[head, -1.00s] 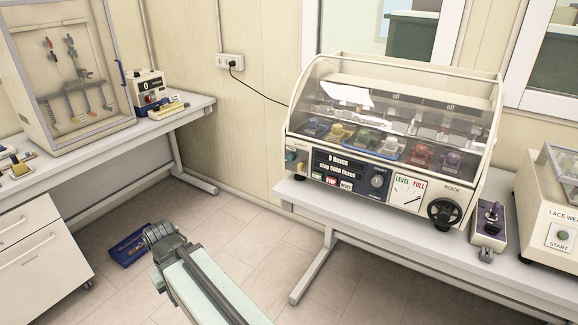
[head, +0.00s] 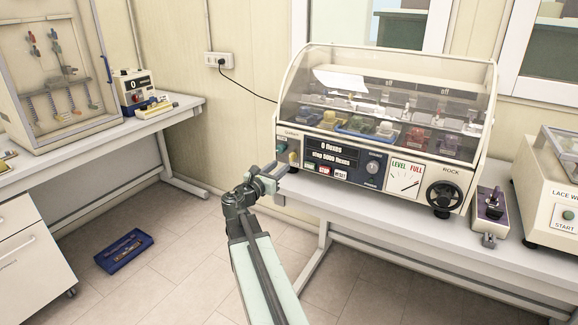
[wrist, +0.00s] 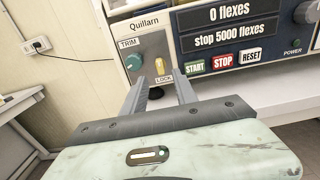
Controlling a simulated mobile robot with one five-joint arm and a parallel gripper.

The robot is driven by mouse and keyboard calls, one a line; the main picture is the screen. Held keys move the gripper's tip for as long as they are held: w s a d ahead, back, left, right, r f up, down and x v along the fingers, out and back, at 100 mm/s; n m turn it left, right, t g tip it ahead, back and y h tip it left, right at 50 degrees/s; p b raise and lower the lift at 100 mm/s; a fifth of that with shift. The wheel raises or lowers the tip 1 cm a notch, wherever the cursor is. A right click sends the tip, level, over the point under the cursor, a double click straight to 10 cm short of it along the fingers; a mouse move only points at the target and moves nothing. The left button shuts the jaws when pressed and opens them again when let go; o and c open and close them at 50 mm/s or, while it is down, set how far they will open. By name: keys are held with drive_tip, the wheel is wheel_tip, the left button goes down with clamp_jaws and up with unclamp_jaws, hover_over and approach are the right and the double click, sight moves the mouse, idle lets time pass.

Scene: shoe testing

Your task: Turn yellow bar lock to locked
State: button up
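The yellow bar lock (wrist: 164,68) is a small upright bar above the word LOCK, on the left end of the flexing machine's front panel. In the head view the bar (head: 293,158) is small, just beyond my gripper (head: 279,174). In the wrist view my gripper (wrist: 160,80) is open. Its two fingers point at the panel, one to each side below the bar. The bar appears between and just beyond the fingertips; I cannot tell whether they touch it. Nothing is held.
A teal TRIM knob (wrist: 133,62) sits close left of the bar. START (wrist: 194,68), STOP (wrist: 223,61) and RESET (wrist: 251,57) buttons are to the right. The table (head: 345,202) lies below the machine. A blue tray (head: 124,252) lies on the floor.

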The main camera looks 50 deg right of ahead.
sight(290, 158)
drive_tip(key=x, duration=0.7)
drive_tip(key=shift+w+d, duration=0.1)
drive_tip(key=shift+d, duration=0.3)
drive_tip(key=shift+a, duration=0.15)
clamp_jaws()
